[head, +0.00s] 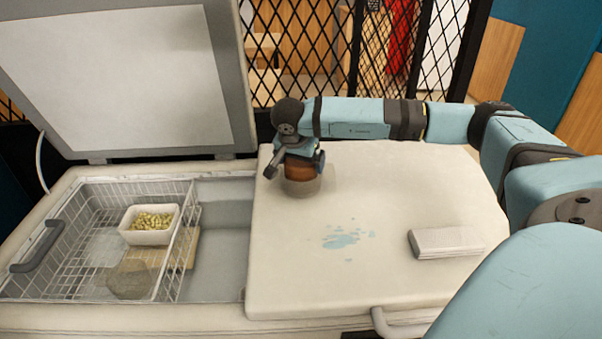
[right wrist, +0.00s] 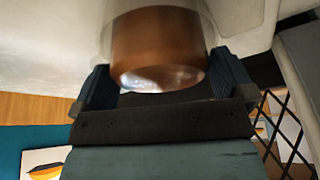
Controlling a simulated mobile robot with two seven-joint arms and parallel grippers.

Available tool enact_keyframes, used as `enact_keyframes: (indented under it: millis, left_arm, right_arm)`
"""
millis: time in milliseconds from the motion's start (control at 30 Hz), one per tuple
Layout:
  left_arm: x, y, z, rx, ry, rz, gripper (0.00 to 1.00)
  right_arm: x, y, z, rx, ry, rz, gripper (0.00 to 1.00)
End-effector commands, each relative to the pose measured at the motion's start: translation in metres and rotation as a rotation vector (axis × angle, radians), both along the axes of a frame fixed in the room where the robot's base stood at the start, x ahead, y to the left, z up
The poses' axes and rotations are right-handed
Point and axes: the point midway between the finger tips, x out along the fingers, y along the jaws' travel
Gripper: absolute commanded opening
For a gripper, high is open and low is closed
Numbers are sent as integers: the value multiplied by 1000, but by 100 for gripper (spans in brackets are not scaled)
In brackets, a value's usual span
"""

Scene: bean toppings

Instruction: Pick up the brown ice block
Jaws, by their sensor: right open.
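The brown ice block (head: 299,172) is a short brown cylinder on the closed right half of the white chest freezer's top, near its back left corner. A pale, see-through cup-like form (head: 302,188) shows around its lower part. My right gripper (head: 296,168) is at the block, with a finger on either side. In the right wrist view the brown block (right wrist: 158,40) fills the space between the open fingers (right wrist: 165,85), and its shiny end faces the camera. Small gaps seem to remain beside the fingers. My left gripper is not in view.
The freezer's left side is open, with a wire basket (head: 88,227) holding a white tub (head: 149,238) of greenish-yellow pieces. A white block (head: 445,242) lies at right on the closed top (head: 290,285). A bluish puddle (head: 342,240) lies mid-top. The raised lid (head: 238,90) stands behind left.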

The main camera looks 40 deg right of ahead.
Motion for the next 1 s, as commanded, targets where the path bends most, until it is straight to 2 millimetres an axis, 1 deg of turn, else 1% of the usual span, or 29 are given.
enact_keyframes:
  millis: [67, 100, 167, 200, 267, 300, 533, 667, 767, 867, 1000]
  left_arm:
    - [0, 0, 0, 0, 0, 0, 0]
    - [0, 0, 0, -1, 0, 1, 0]
    - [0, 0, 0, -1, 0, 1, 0]
    - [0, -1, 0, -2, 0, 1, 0]
    - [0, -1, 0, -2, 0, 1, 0]
    - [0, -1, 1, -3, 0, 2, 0]
    - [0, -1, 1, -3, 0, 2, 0]
    - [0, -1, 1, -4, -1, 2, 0]
    - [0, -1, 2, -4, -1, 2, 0]
    - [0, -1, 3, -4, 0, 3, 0]
    - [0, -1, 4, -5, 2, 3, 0]
  right_arm:
    - [0, 0, 0, 0, 0, 0, 100]
    - [0, 0, 0, 0, 0, 0, 91]
    - [0, 0, 0, 0, 0, 0, 77]
    - [0, 0, 0, 0, 0, 0, 68]
    - [0, 0, 0, 0, 0, 0, 54]
    - [0, 0, 1, 1, -1, -1, 51]
    - [0, 0, 2, 1, -1, -1, 51]
    - [0, 0, 8, 0, -3, -1, 51]
    - [1, 0, 17, 0, -3, -1, 51]
    - [1, 0, 31, 1, -4, -2, 51]
    - [1, 0, 57, 1, -5, -1, 51]
